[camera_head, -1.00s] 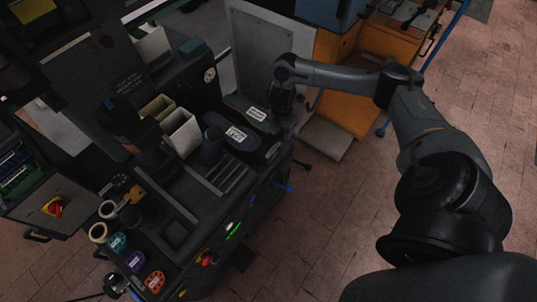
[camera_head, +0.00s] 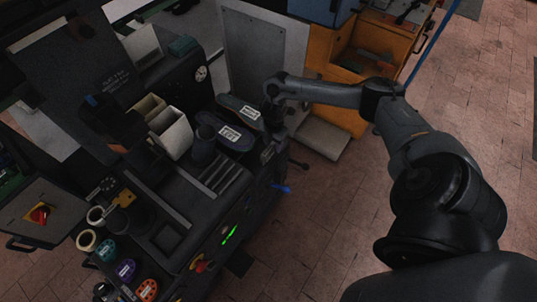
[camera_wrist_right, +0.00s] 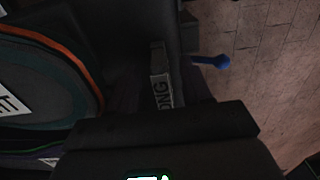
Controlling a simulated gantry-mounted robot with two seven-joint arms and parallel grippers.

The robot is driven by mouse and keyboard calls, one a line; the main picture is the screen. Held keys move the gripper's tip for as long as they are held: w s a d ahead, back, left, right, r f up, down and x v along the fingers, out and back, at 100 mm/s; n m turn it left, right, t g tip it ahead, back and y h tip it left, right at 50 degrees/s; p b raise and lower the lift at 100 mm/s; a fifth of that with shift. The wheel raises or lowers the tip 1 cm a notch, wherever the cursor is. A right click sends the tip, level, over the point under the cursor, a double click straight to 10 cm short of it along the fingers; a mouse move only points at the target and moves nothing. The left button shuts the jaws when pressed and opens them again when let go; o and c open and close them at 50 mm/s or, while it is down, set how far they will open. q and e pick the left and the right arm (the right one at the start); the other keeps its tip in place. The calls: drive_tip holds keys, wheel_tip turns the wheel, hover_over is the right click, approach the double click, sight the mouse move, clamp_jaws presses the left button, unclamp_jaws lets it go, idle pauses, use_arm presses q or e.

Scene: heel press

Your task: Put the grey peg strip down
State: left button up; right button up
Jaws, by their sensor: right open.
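A small pale grey strip with dark lettering ending in "NG" (camera_wrist_right: 162,90) shows in the right wrist view, beside the machine's right edge; I take it to be the grey peg strip. My right gripper (camera_head: 271,152) is low at the right edge of the machine in the head view, and it is open. Its dark body fills the bottom of the wrist view, and its fingertips are hard to make out. I cannot tell whether the strip touches a finger. In the head view the strip is hidden or too dark to pick out. My left gripper is not in view.
Two dark shoe-shaped pieces with white labels, one reading LEFT (camera_head: 230,136), lie left of the gripper. A blue lever (camera_head: 283,187) sticks out at the machine's right side, close by. Pale bins (camera_head: 171,132) stand further left. An orange cabinet (camera_head: 345,92) stands behind.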

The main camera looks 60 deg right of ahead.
drive_tip(key=shift+f, duration=0.6)
clamp_jaws()
drive_tip(key=shift+r, duration=0.1)
